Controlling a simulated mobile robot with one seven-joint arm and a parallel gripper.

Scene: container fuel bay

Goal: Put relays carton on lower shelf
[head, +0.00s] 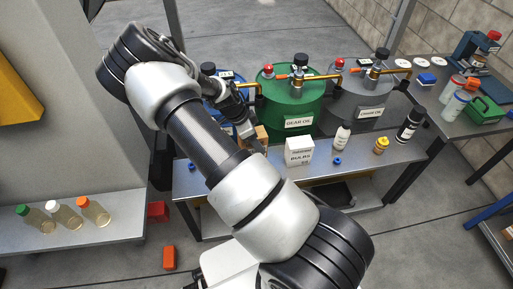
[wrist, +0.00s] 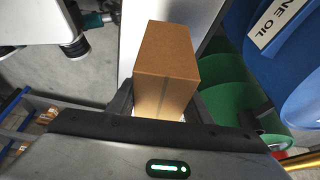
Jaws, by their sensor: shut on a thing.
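A plain brown carton (wrist: 168,65) is held between the fingers of my gripper (wrist: 163,108) in the wrist view; no label shows on its visible faces. In the head view only a small part of the carton (head: 262,135) shows, above the metal bench beside my gripper (head: 254,143). My arm hides much of the gripper and bench there. The bench's lower shelf (head: 372,190) shows partly under the bench top, with a dark object on it.
On the bench top (head: 320,172) stand a white bulbs box (head: 299,152), a white bottle (head: 341,137), a yellow-capped container (head: 381,146) and a dark bottle (head: 408,125). Green (head: 292,105) and grey (head: 356,105) drums stand behind. Red (head: 158,211) and orange (head: 168,257) items lie on the floor.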

